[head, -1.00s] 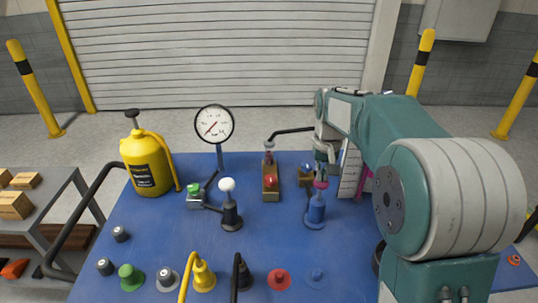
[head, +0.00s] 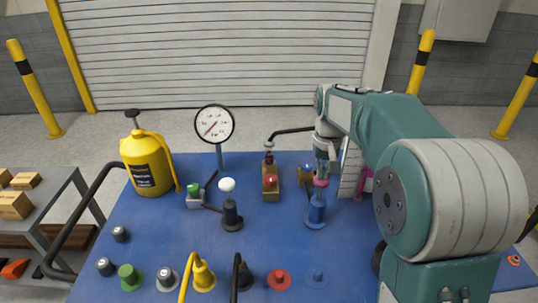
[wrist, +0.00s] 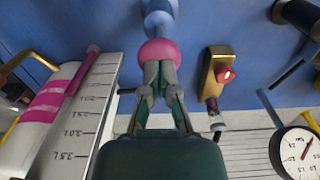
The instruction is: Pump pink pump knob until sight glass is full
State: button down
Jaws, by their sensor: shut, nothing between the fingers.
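The pink pump knob (head: 320,183) tops the blue pump (head: 316,211) right of the table's middle. In the wrist view the round pink knob (wrist: 159,52) sits just beyond my fingertips, with the blue pump body (wrist: 160,14) behind it. My gripper (wrist: 160,68) is shut and empty, its tips against or just over the knob; I cannot tell whether they touch. In the head view my gripper (head: 321,172) is directly above the knob.
Several coloured knobs and hooked pipes line the front of the blue table (head: 170,235).

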jog(key=shift+r, duration=0.4)
jog(key=shift+f, duration=1.45)
jog(key=shift+r, duration=1.5)
jog(key=shift+r, duration=3)
